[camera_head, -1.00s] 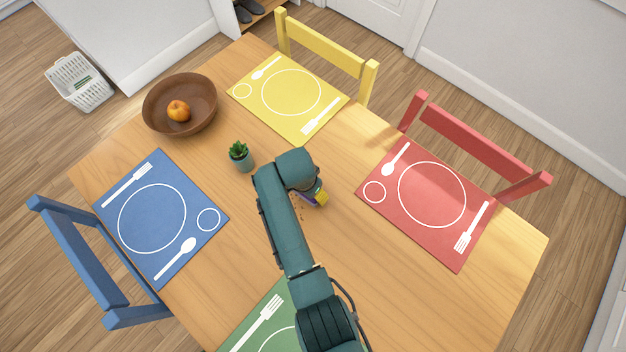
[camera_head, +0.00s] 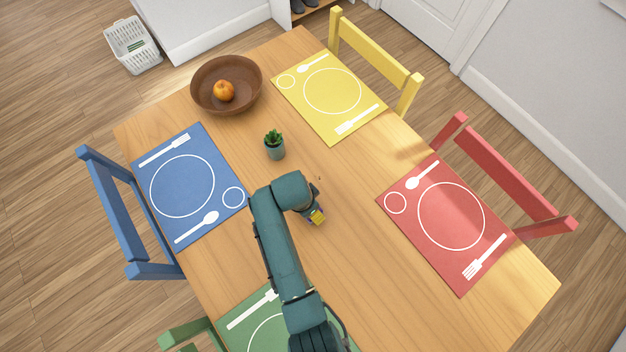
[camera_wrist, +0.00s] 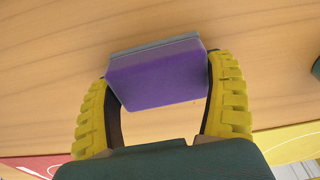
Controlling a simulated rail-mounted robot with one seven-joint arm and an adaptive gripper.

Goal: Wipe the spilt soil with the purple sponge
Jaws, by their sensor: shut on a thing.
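My gripper (camera_head: 317,215) is shut on the purple sponge (camera_wrist: 158,82), low over the middle of the wooden table (camera_head: 345,250). In the wrist view the sponge sits between the yellow fingers of my gripper (camera_wrist: 160,90), with a grey layer along its far side. In the head view my arm mostly hides the sponge. Whether it touches the tabletop cannot be told. A few small dark soil specks (camera_head: 319,178) lie on the table just beyond my gripper. My arm may hide more soil.
A small potted plant (camera_head: 274,146) stands beyond and left of my gripper. A brown bowl (camera_head: 205,100) holding an orange fruit is farther back.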

